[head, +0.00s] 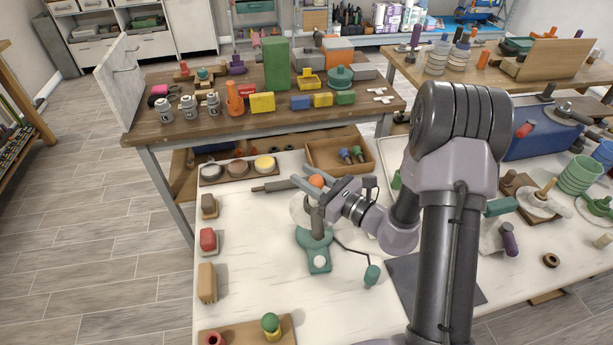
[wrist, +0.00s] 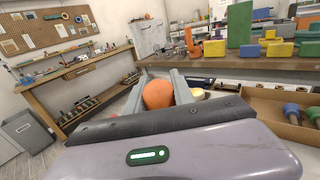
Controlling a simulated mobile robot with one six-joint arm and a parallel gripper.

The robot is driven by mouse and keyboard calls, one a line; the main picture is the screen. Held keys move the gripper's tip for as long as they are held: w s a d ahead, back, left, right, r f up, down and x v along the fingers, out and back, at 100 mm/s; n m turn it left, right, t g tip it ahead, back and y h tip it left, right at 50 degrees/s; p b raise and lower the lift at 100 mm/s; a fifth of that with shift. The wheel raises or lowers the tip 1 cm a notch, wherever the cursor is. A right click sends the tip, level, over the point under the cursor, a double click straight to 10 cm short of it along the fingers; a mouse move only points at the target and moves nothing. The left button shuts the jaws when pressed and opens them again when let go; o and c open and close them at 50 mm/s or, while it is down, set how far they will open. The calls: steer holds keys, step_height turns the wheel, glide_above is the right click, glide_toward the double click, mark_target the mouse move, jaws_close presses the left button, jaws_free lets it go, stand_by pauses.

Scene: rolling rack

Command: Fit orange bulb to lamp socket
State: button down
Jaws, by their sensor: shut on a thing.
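The orange bulb (head: 316,181) is between the fingers of my gripper (head: 312,184), above the lamp. It also shows in the wrist view (wrist: 158,94), held between the two grey fingers. The lamp (head: 318,258) is teal, with a white round button on its base, and stands on the white table. Its dark upright socket (head: 317,218) is right below the bulb. Whether the bulb's lower end touches or sits in the socket is hard to tell. A clear shade-like shape shows faintly beside the socket. A cord runs from the lamp to a teal plug-like piece (head: 372,275).
A wooden tray (head: 325,168) with blue and green bulb-like pieces lies behind my gripper. A dark tray (head: 212,181) with several round pads is at the back left. The white table's front middle is clear.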

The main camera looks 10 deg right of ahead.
steer(key=shift+f, duration=0.35)
steer(key=c, duration=1)
jaws_free()
steer(key=shift+s+d, duration=0.1)
steer(key=p+v, duration=0.2)
steer(key=v, duration=1.5)
steer(key=shift+d, duration=0.1)
